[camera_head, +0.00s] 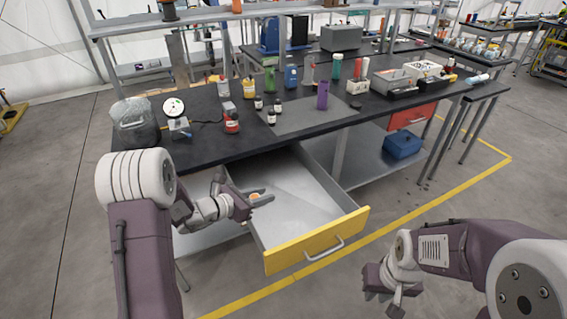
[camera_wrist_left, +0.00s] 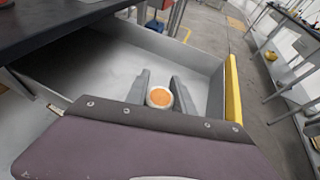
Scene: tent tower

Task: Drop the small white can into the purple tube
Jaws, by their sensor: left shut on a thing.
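The purple tube (camera_head: 322,95) stands upright on the grey mat on the black workbench. My left gripper (camera_head: 258,198) is over the open drawer, below the bench top and to the left of the tube. It is shut on a small round can with a white rim and an orange top (camera_wrist_left: 160,97), between its two fingers in the left wrist view. The can shows only as a small orange spot (camera_head: 254,195) in the head view. My right gripper (camera_head: 383,292) is low at the right, away from the bench; its fingers are too unclear to judge.
The open drawer (camera_head: 310,243) has a yellow front and looks otherwise empty.

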